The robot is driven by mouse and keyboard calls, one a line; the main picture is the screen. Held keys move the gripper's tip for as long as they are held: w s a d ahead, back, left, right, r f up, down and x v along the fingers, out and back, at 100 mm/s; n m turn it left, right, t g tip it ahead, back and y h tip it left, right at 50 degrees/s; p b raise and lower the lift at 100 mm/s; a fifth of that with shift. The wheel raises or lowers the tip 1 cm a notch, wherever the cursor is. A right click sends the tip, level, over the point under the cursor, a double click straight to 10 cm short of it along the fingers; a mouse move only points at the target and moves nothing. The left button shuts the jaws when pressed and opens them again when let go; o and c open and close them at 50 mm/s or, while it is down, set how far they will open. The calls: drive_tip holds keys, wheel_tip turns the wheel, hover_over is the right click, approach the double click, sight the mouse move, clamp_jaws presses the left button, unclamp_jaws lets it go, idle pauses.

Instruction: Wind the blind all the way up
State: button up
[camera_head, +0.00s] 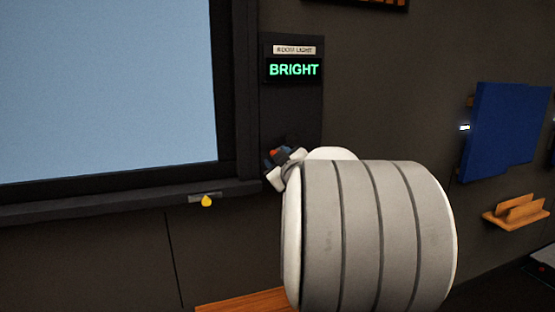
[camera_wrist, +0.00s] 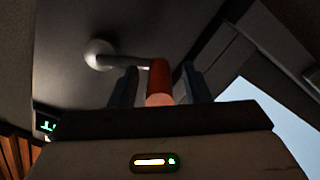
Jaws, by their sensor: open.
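A crank shows in the wrist view, with a pale round hub (camera_wrist: 98,53), a thin arm and a red handle (camera_wrist: 159,76). My gripper (camera_wrist: 160,68) is open, with one dark finger on each side of the red handle. I cannot tell whether either finger touches it. In the head view my gripper (camera_head: 281,160) is at the wall panel below the sign, and a bit of red shows there. My arm hides most of the crank in that view. The window pane (camera_head: 105,90) is plain light blue, and no blind is seen in its visible part.
A panel above the gripper has a ROOM LIGHT label (camera_head: 294,50) and a green BRIGHT display (camera_head: 294,70). The window sill (camera_head: 120,203) has a yellow drop-shaped piece (camera_head: 207,201). A blue board (camera_head: 505,125) and an orange wooden holder (camera_head: 517,212) are on the wall at right.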

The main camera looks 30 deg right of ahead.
drive_tip(key=v, duration=0.7)
drive_tip(key=shift+s+p, duration=0.35)
drive_tip(key=shift+a, duration=0.1)
drive_tip(key=s+a+f+m+g+y+p, duration=0.2)
drive_tip(key=s+a+g+p, duration=0.5)
drive_tip(key=s+a, duration=0.3)
drive_tip(key=s+a+f+m+g+y+p, duration=0.2)
drive_tip(key=s+a+g+p, duration=0.5)
drive_tip(key=a, duration=0.9)
drive_tip(key=s+f+p, duration=0.1)
drive_tip(key=s+p, duration=0.1)
drive_tip(key=shift+s+a+f+g+y, duration=0.2)
drive_tip(key=shift+s+g+y, duration=0.1)
drive_tip(key=shift+s+g, duration=0.1)
idle(1.2)
